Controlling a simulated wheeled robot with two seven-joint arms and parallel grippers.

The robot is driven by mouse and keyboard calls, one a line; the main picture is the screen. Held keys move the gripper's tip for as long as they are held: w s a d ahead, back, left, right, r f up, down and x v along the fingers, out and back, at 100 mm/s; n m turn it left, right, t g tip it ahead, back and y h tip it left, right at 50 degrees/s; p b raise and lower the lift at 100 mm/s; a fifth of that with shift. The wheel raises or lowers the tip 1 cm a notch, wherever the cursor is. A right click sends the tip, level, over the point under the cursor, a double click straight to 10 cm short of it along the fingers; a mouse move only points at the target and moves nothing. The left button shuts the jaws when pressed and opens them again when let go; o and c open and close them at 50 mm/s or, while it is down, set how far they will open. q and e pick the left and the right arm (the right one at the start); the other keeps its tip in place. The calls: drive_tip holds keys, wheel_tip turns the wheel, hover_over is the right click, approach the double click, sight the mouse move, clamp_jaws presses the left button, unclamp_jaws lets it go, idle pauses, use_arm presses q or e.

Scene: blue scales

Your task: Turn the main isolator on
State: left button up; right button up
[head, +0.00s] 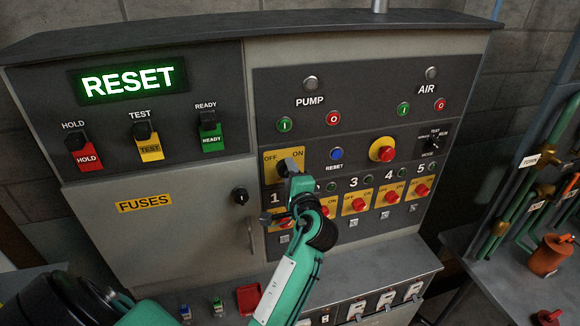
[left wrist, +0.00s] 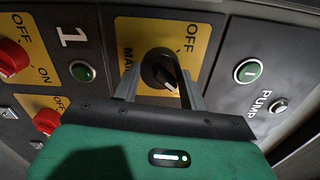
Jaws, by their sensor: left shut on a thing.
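The main isolator is a black rotary knob (head: 287,165) on a yellow plate (head: 269,168) marked OFF at left and ON at right. In the left wrist view the knob (left wrist: 158,68) shows on its yellow plate (left wrist: 207,28), where OFF and part of MAIN can be read. My left gripper (head: 291,178) reaches up to it from below. In the left wrist view its two fingers (left wrist: 160,92) stand on either side of the knob's handle and are shut on it. The gripper hides part of the knob in the head view, so I cannot tell its exact angle.
Numbered red switches (head: 360,204) on yellow plates sit just below and right. Green and red pump buttons (head: 285,124) are above. A red emergency button (head: 383,150) is at right. The fuses door (head: 150,235) is at left, a grey ledge (head: 385,262) below.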

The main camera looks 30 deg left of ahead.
use_arm(q)
drive_tip(key=shift+m+p, duration=0.4)
idle(0.3)
drive_tip(key=o, duration=1)
drive_tip(key=shift+w, duration=0.1)
